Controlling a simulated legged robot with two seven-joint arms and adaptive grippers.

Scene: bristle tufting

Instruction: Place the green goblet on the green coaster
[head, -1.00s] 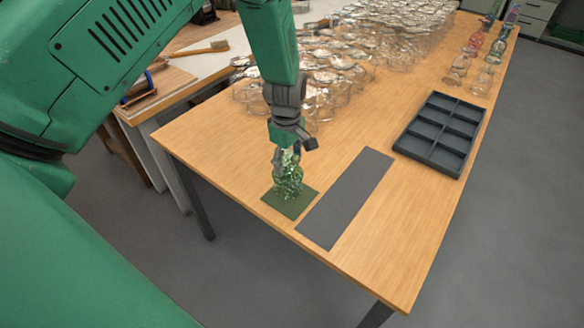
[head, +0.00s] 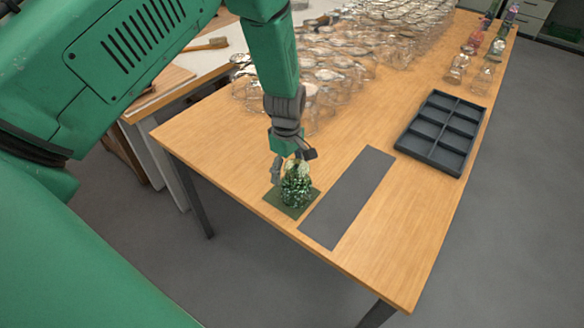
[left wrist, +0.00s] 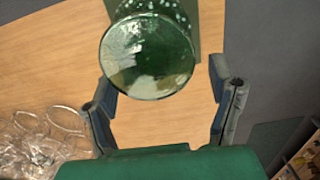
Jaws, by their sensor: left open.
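The green goblet (head: 296,186) stands upright on the green coaster (head: 291,212) near the table's front left edge. In the left wrist view, the goblet's round glassy end (left wrist: 148,58) faces the camera, and part of the coaster (left wrist: 211,22) shows behind it. My left gripper (head: 293,164) is open just behind and above the goblet in the head view. In the left wrist view, its fingers (left wrist: 164,84) are spread wide, with the goblet mostly beyond the tips. I cannot tell whether a finger still touches it. My right gripper is not in view.
A dark grey mat (head: 348,197) lies right of the coaster. A dark divided tray (head: 441,133) sits farther right. Many clear glasses (head: 335,75) crowd the table behind my gripper, and several more glasses (head: 480,60) stand at the far right. The front right tabletop is clear.

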